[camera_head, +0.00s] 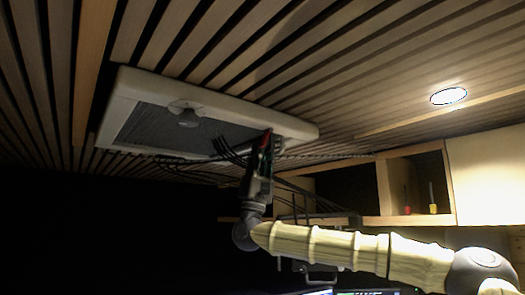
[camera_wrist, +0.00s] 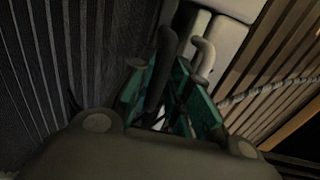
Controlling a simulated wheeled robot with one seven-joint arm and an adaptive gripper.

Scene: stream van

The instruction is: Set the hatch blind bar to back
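The ceiling hatch has a pale frame (camera_head: 215,97) and a dark pleated blind (camera_head: 150,125) across much of its opening. My gripper (camera_head: 267,140) is raised to the right part of the hatch, by the frame's near edge. In the wrist view my gripper's teal fingers (camera_wrist: 160,75) stand apart. A dark bar (camera_wrist: 165,60), apparently the blind bar, runs between them; contact with the fingers is not clear. A grey curved handle (camera_wrist: 203,55) is just right of the bar. The pleated blind (camera_wrist: 45,60) fills the left side.
The slatted wooden ceiling (camera_head: 330,70) surrounds the hatch, with a lit round lamp (camera_head: 448,96) at right. A twisted cord (camera_head: 330,155) runs along the ceiling near my gripper. Open wooden shelves (camera_head: 385,190) stand behind my arm. The lower left is dark.

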